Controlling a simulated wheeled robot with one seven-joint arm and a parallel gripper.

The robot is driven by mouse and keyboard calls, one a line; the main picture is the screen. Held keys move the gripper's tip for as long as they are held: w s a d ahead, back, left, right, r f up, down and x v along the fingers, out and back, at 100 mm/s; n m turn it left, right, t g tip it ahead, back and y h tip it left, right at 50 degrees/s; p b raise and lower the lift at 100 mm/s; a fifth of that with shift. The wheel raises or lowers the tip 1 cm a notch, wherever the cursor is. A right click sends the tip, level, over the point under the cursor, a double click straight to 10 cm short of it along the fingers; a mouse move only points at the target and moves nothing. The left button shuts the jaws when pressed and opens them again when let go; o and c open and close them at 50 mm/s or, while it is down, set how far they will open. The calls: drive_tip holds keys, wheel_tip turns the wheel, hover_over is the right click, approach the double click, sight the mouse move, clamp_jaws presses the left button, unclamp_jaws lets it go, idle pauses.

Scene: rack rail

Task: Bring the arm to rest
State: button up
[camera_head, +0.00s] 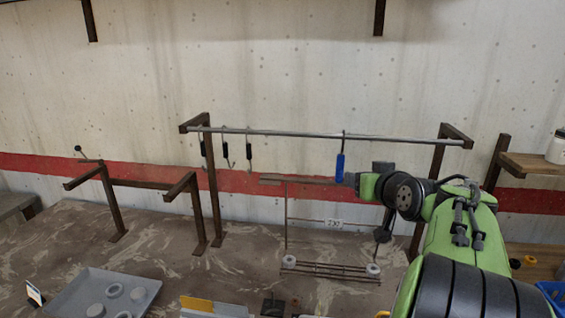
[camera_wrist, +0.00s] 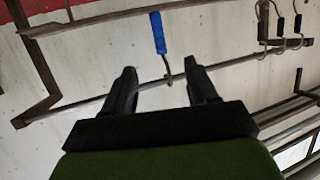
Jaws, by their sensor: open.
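My gripper (camera_wrist: 162,75) is open in the wrist view, with its two dark fingers spread and nothing clamped between them. A blue-handled hook (camera_wrist: 157,33) hangs on the metal rail (camera_wrist: 90,103), and its bent metal end shows between the fingertips in the picture. How far the fingers are from it is hard to tell. In the head view the blue hook (camera_head: 340,168) hangs from the right part of the rail (camera_head: 290,134). My green and black arm reaches up from the lower right, its end just right of the blue handle. The fingers are not clear there.
Dark hooks (camera_head: 249,150) hang on the rail's left part. A wooden shelf (camera_head: 535,163) is at right.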

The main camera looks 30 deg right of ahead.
drive_tip(key=shift+w+a, duration=0.1)
drive_tip(key=s+a+f+n+g+y, duration=0.1)
drive_tip(key=a+f+y, duration=0.1)
drive_tip(key=a, duration=0.8)
drive_tip(key=a+f+n+g+y, duration=0.2)
drive_tip(key=a+f, duration=0.1)
drive_tip(key=a, duration=0.6)
drive_tip(key=s+a+f+g, duration=0.1)
drive_tip(key=s+a+f, duration=0.2)
drive_tip(key=s, duration=0.3)
drive_tip(key=s+a+f+n+g+y, duration=0.1)
drive_tip(key=s+a+f+g, duration=0.1)
drive_tip(key=s+a, duration=0.3)
drive_tip(key=s+a+f+n+g, duration=0.1)
drive_tip(key=s+a+f, duration=0.3)
drive_tip(key=s+f, duration=0.1)
drive_tip(key=shift+s+a+g+y, duration=0.3)
drive_tip(key=shift+s+a, duration=0.05)
drive_tip(key=shift+s, duration=0.5)
drive_tip(key=shift+r, duration=0.1)
